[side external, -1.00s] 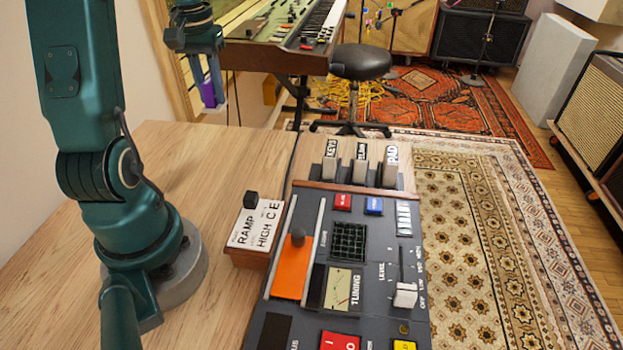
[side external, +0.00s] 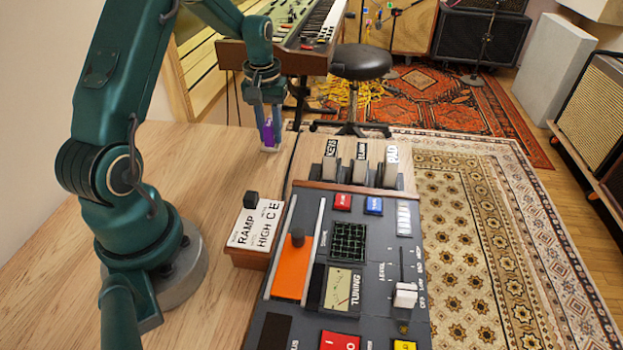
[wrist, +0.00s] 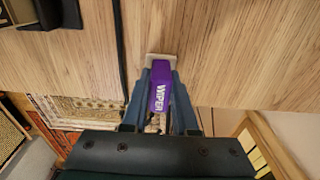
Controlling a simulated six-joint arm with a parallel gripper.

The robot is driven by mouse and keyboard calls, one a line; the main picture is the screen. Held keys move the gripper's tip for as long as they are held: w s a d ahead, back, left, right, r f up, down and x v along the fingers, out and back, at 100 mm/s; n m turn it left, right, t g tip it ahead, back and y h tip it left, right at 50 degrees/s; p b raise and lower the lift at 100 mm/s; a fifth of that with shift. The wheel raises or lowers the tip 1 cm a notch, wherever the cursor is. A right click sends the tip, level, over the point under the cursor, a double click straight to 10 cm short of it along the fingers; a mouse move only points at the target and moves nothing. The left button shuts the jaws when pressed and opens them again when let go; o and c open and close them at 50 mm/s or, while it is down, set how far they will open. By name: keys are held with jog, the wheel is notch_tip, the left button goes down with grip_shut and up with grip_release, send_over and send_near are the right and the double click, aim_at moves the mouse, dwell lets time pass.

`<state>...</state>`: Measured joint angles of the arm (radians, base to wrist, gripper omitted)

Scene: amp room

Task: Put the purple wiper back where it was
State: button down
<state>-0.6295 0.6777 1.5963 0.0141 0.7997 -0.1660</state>
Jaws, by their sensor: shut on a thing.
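The purple wiper (wrist: 160,90), with white "WIPER" lettering, is between the fingers of my gripper (wrist: 160,98) in the wrist view. A pale pad or edge (wrist: 161,60) shows at its far end. In the side view my gripper (side external: 268,140) is shut on the wiper (side external: 268,131) and points down at the far end of the wooden table (side external: 190,150). The wiper's lower end is at or just above the tabletop; I cannot tell whether it touches.
A dark control console (side external: 345,270) stands right of the gripper, with a row of labelled levers (side external: 361,165) at its back. A small RAMP/HIGH box (side external: 254,230) sits left of it. A black cable (wrist: 119,45) runs along the table. The tabletop left of the gripper is clear.

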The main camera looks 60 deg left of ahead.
aim_at(268, 125)
jog(key=shift+f, duration=0.15)
jog(key=c, duration=0.7)
grip_release()
jog(key=r, duration=1.2)
jog(key=shift+s+d+r, duration=0.1)
jog(key=shift+s+d, duration=0.2)
jog(key=shift+d, duration=0.05)
jog(key=s+d+r+m+t, duration=0.1)
jog(key=s+d+r+m, duration=0.15)
jog(key=d, duration=0.45)
jog(key=s+d+r+m+t, duration=0.2)
jog(key=s+d, duration=0.1)
jog(key=d, duration=0.3)
jog(key=shift+s+d+f+m+t+h, duration=0.1)
jog(key=shift+s+d+f+m+t, duration=0.3)
jog(key=shift+s+d+m, duration=0.6)
jog(key=shift+s+d+f+m+t+h, duration=0.1)
jog(key=shift+s+d+f+m+t, duration=0.3)
jog(key=shift+s+d, duration=1.1)
jog(key=shift+s+d+f+m+t+h, duration=0.1)
jog(key=shift+s+d+f+m+t, duration=0.2)
jog(key=shift+s+d+m, duration=0.75)
